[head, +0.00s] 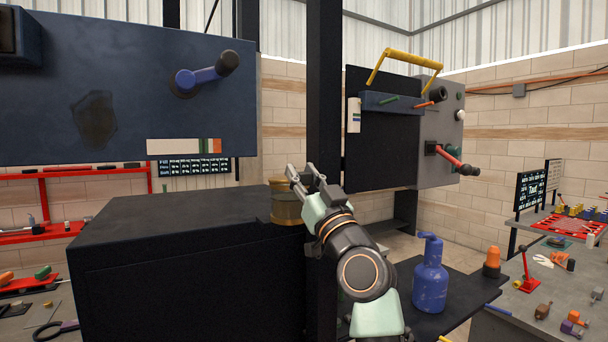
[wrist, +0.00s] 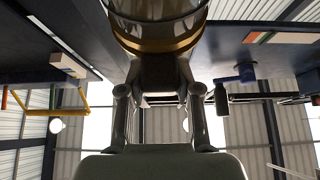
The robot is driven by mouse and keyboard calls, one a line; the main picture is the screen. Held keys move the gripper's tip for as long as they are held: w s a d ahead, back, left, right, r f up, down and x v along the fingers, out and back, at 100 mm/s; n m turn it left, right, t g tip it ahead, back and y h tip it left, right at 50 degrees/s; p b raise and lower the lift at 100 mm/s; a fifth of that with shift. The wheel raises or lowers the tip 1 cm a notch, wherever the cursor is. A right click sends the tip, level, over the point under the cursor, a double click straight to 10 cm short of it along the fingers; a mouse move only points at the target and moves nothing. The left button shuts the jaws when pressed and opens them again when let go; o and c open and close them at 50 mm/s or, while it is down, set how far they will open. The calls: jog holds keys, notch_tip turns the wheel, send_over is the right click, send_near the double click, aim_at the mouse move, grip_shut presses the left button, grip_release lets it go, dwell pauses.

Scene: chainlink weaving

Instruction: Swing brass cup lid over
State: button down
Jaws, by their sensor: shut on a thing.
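The brass cup (head: 286,208), a squat brass and amber cylinder, stands at the right end of the dark cabinet top. Its lid (head: 280,183) shows as a paler band at the top. My gripper (head: 294,174) is at the cup's upper right side, with its fingers at lid height. In the wrist view the brass rim (wrist: 155,43) fills the top centre. My fingers (wrist: 158,85) close there on a dark piece just below the rim, which seems part of the lid. The fingers partly hide the contact and the lid's hinge.
A dark post (head: 323,100) rises close behind my gripper. A black panel with a yellow handle (head: 408,59) is to the right, and a blue panel (head: 120,90) hangs at upper left. A blue bottle (head: 430,275) stands at lower right. The cabinet top (head: 185,215) is clear left of the cup.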

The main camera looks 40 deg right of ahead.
jog(key=shift+w+f+b, duration=0.25)
jog(key=shift+f+b, duration=0.05)
jog(key=shift+f, duration=0.65)
jog(key=c, duration=0.8)
grip_release()
jog(key=shift+s, duration=0.15)
jog(key=shift+r, duration=0.1)
jog(key=shift+s, duration=0.3)
jog(key=v, duration=1.1)
jog(key=shift+s+f, duration=0.15)
jog(key=shift+f, duration=0.15)
